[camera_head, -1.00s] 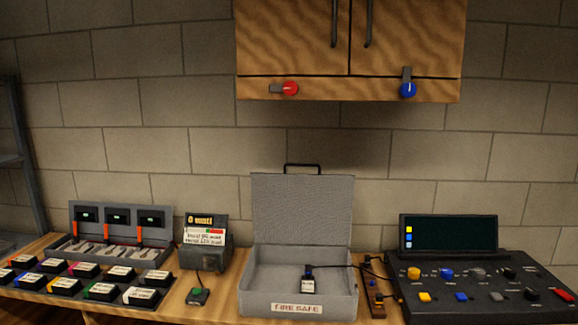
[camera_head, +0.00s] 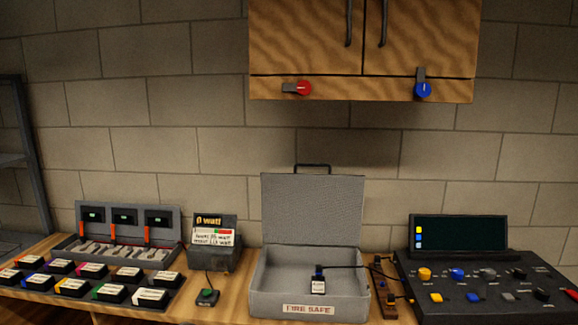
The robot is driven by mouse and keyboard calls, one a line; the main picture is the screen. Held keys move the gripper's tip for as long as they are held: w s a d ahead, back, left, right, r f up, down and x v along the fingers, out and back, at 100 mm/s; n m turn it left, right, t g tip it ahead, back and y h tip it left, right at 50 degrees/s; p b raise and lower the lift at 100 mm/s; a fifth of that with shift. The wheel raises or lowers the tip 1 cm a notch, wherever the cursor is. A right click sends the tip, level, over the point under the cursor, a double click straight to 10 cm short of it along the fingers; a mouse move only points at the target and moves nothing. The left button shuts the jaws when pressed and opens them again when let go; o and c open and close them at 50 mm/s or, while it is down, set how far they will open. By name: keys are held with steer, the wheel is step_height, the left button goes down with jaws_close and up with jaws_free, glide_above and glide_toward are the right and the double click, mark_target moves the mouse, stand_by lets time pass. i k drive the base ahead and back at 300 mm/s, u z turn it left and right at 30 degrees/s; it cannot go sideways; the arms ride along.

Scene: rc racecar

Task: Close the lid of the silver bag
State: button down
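The silver bag is a grey box (camera_head: 267,300) labelled "FIRE SAFE" on the wooden bench, right of the middle of the view. Its lid (camera_head: 312,207) stands open and upright at the back, with a black handle (camera_head: 312,168) on its top edge. A small dark battery with a white label (camera_head: 318,284) stands inside the box. A black cable runs from it over the right wall. My gripper is not in view.
A control console with a screen (camera_head: 459,232) stands to the right, close to a small wooden connector board (camera_head: 383,290). A checker unit (camera_head: 213,258) and green button (camera_head: 207,297) are left. Several batteries (camera_head: 75,286) and a charger rack (camera_head: 125,225) lie further left. Cupboards (camera_head: 362,40) hang above.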

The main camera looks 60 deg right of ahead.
mark_target(324, 210)
steer(key=u, duration=0.05)
steer(key=i, duration=1)
steer(key=z, duration=0.05)
